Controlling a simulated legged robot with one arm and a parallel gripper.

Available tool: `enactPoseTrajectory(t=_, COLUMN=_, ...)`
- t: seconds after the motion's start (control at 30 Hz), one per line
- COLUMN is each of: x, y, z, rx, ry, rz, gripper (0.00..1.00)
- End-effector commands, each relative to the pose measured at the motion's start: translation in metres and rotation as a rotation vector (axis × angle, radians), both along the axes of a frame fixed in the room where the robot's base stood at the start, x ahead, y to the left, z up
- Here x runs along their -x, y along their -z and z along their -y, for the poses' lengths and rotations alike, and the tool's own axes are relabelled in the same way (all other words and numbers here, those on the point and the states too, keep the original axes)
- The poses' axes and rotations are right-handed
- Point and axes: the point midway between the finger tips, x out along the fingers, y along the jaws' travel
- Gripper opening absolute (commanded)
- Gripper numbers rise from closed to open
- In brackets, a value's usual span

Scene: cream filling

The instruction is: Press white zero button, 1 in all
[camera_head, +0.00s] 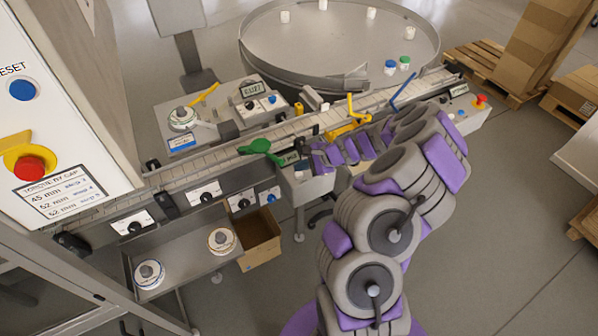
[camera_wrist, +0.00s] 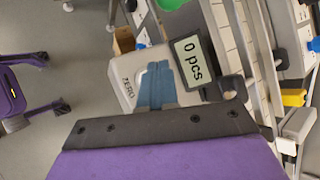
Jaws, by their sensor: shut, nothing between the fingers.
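In the wrist view, a light grey counter box (camera_wrist: 122,92) carries a dark display (camera_wrist: 190,62) reading "0 pcs" and a printed ZERO label (camera_wrist: 128,87). My gripper (camera_wrist: 158,66) is shut and empty, its blue-grey fingers lying over the face of the box between the label and the display. The white zero button is not clearly visible; the fingers cover the area beside the label. I cannot tell whether the fingertips touch the box. In the head view, the counter box (camera_head: 306,188) is beside the conveyor, with my purple gripper (camera_head: 313,158) over it.
The conveyor (camera_head: 220,162) runs past the box, with a green guide (camera_head: 262,149) and a yellow lever (camera_head: 345,126) near my arm. A round turntable (camera_head: 330,45) stands behind. A cardboard box (camera_head: 260,240) sits below. A red button (camera_head: 480,101) is at the right end.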

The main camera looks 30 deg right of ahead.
Motion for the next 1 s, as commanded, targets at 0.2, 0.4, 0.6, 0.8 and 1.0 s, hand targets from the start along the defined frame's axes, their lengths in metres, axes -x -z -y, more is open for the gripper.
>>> enactPoseTrajectory(t=0.2, x=0.0, y=0.0, z=0.0, rx=0.0, ry=0.0, rz=0.0, gripper=0.0)
enactPoseTrajectory(t=0.4, x=0.0, y=-0.006, z=0.0, rx=0.0, ry=0.0, rz=0.0, gripper=0.0)
enactPoseTrajectory(t=0.6, x=0.0, y=-0.024, z=0.0, rx=0.001, ry=-0.001, rz=0.0, gripper=0.0)
enactPoseTrajectory(t=0.8, x=0.0, y=-0.042, z=0.0, rx=0.001, ry=0.0, rz=0.0, gripper=0.0)
enactPoseTrajectory(t=1.0, x=0.0, y=-0.051, z=0.0, rx=0.0, ry=-0.001, rz=-0.001, gripper=0.0)
